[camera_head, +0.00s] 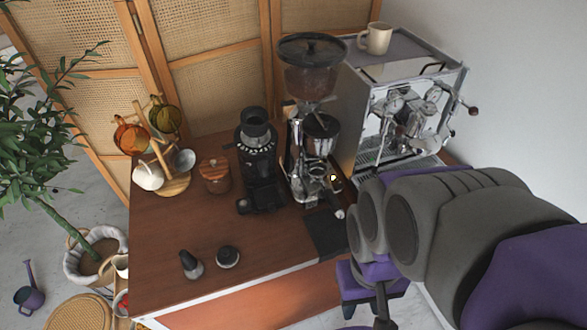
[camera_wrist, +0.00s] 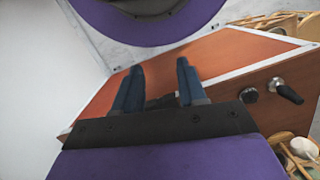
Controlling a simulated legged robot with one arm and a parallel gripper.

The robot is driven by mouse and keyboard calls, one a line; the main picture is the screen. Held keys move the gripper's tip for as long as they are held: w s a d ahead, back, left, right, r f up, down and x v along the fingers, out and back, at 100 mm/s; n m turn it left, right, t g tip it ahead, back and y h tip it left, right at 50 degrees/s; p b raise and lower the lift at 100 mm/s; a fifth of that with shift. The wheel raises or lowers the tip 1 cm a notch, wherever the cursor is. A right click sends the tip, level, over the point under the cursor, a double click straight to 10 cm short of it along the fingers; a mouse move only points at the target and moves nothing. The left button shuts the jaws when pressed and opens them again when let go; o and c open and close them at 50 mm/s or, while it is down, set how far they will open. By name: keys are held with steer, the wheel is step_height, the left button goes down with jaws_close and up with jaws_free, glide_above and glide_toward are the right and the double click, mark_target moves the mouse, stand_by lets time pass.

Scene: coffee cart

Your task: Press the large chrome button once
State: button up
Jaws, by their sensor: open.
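The chrome grinder (camera_head: 305,160) with a large dark-lidded hopper stands at the back of the wooden counter, left of the espresso machine. I cannot pick out the large chrome button for certain; small bright round parts show low on the grinder's right side. My gripper (camera_wrist: 157,82) is open and empty in the wrist view, its two blue-grey fingers apart above the orange-brown front of the cart. It is well away from the grinder and touches nothing that I can see. In the head view my arm covers the right front of the cart.
The chrome espresso machine (camera_head: 405,110) carries a beige mug (camera_head: 375,38). A black grinder (camera_head: 258,165), a lidded wooden jar (camera_head: 214,175) and a cup tree (camera_head: 165,175) stand on the left. A tamper (camera_head: 191,264) and round tool (camera_head: 228,257) lie near the front edge.

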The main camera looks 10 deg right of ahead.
jaws_close()
stand_by(1.3)
